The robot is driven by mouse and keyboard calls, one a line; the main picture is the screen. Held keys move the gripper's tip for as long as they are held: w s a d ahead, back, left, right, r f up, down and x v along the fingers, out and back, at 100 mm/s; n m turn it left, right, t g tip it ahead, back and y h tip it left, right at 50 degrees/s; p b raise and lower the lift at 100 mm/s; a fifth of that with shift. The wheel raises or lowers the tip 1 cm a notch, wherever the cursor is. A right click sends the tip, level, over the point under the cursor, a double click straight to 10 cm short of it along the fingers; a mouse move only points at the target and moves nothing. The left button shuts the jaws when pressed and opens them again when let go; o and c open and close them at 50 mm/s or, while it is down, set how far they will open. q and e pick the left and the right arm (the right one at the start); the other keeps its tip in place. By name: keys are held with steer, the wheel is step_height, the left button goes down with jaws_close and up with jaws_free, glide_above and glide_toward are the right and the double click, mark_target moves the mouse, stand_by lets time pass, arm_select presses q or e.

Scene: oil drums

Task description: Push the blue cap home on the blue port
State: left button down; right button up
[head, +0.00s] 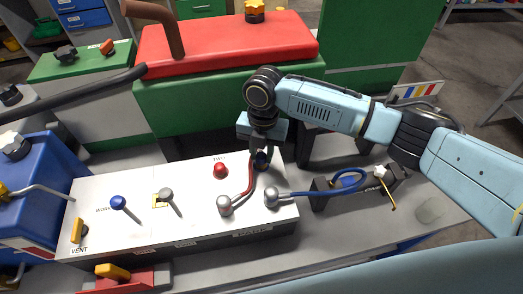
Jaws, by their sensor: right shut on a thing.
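My right gripper (263,145) reaches down over the right rear part of the white panel (140,218). It is shut on a small dark blue piece (262,160), which looks like the blue cap and is mostly hidden by the fingers. The blue port cannot be made out under the gripper, so I cannot tell whether cap and port touch. A red hose (249,185) runs from a grey fitting (225,203) up to beside the fingertips. A blue hose (312,192) leaves a second grey fitting (272,196). My left gripper is not in view.
A red knob (221,170), a grey-headed lever (168,196) and a blue-headed lever (118,202) stand on the panel. A red-topped green box (225,45) rises behind. A dark cradle (326,185) is at right.

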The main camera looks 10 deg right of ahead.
steer(key=shift+f, duration=0.35)
stand_by(0.6)
steer(key=shift+f, duration=0.45)
steer(key=o, duration=1)
steer(key=shift+r, duration=0.1)
